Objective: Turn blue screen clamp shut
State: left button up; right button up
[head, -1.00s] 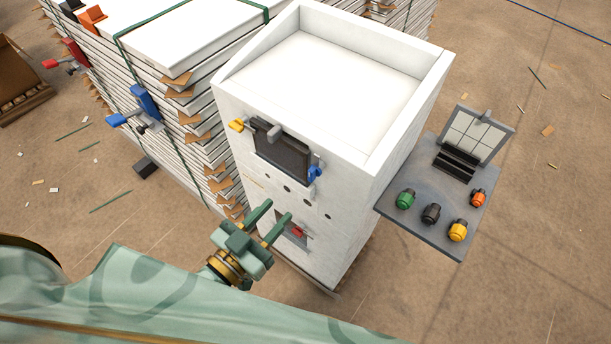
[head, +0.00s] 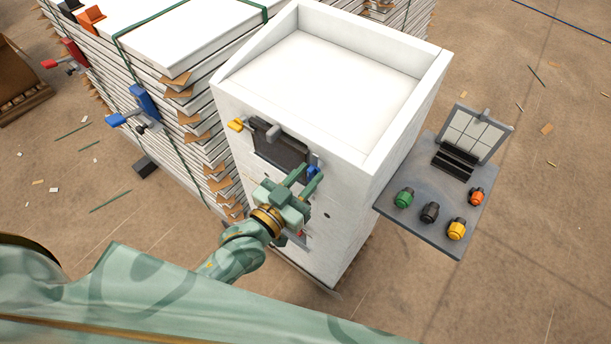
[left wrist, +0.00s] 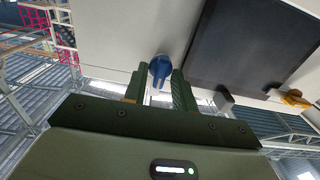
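The blue screen clamp (head: 313,172) is on the front of the white machine (head: 350,215), at the right edge of the dark screen (head: 280,152). My left gripper (head: 306,180) is at the clamp with its fingers pointing up toward it. In the left wrist view the blue clamp (left wrist: 160,69) lies between the tips of the two green fingers (left wrist: 158,88). The fingers are apart, one on each side of it; whether they touch it cannot be told. A yellow clamp (head: 236,125) sits at the screen's left edge and shows in the left wrist view (left wrist: 295,99). My right gripper is not in view.
A grey side panel (head: 420,215) with several coloured knobs and a small tilted screen (head: 474,133) juts out on the right. A strapped stack of white boards (head: 160,80) stands on the left, with a blue clamp (head: 140,105) and a red clamp (head: 70,55) on it.

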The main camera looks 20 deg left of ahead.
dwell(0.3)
pick_arm(q)
jog(key=n+p, duration=0.3)
jog(key=shift+r+n, duration=0.15)
jog(key=shift+n, duration=0.15)
jog(key=n+p, duration=0.2)
jog(key=n, duration=0.2)
jog(key=shift+a, duration=0.15)
jog(key=n, duration=0.1)
jog(key=n+p, duration=0.1)
jog(key=n, duration=0.3)
jog(key=shift+w+f, duration=0.1)
jog(key=shift+f, duration=0.15)
jog(key=n, duration=0.5)
jog(key=shift+f, duration=0.1)
jog(key=shift+n, duration=0.3)
jog(key=o, duration=0.7)
jog(key=shift+c, duration=0.2)
